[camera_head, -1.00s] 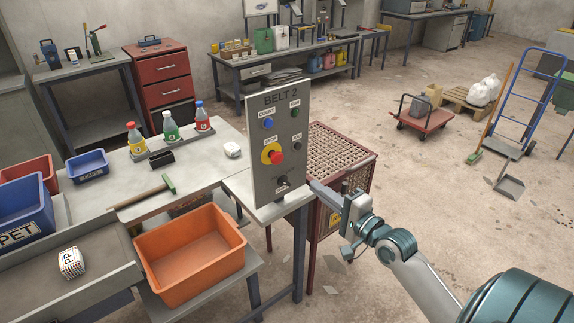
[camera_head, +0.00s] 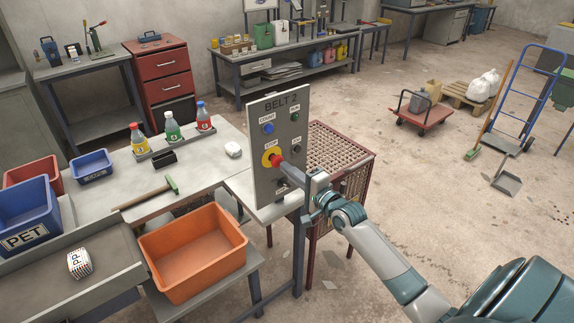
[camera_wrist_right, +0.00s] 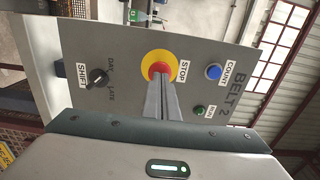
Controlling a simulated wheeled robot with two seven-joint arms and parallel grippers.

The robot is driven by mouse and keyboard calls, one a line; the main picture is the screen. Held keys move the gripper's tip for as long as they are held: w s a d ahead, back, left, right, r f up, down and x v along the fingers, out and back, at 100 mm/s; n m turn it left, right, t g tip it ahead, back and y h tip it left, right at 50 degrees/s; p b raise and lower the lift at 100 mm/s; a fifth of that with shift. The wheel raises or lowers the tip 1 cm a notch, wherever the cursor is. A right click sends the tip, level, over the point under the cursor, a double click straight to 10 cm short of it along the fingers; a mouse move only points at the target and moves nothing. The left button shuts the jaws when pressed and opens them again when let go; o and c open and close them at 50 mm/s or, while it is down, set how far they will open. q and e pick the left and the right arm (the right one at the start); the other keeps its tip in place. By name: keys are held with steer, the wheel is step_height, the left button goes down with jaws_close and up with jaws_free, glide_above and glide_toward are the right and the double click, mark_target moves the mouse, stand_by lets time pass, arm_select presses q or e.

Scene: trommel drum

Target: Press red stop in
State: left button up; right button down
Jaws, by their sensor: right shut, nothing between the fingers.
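The red stop button (camera_wrist_right: 160,70) sits in a yellow ring labelled STOP on the grey BELT 2 panel (camera_head: 292,120). In the head view the button (camera_head: 275,160) is partly hidden behind my fingertips. My right gripper (camera_head: 284,163) is shut and empty, its fingers pointing at the button. In the right wrist view the closed fingers (camera_wrist_right: 162,84) overlap the lower part of the button; they look at or very near its face, and I cannot tell whether they touch. How deep the button sits I cannot tell. My left gripper is not in view.
On the panel are a blue COUNT button (camera_wrist_right: 213,72), a green RUN button (camera_wrist_right: 199,111) and a black SHIFT knob (camera_wrist_right: 97,77). An orange bin (camera_head: 190,255) stands at the lower left. A red mesh cage (camera_head: 345,150) stands behind the panel.

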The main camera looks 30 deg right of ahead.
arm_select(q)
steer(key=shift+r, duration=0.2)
arm_select(e)
steer(key=shift+w, duration=0.45)
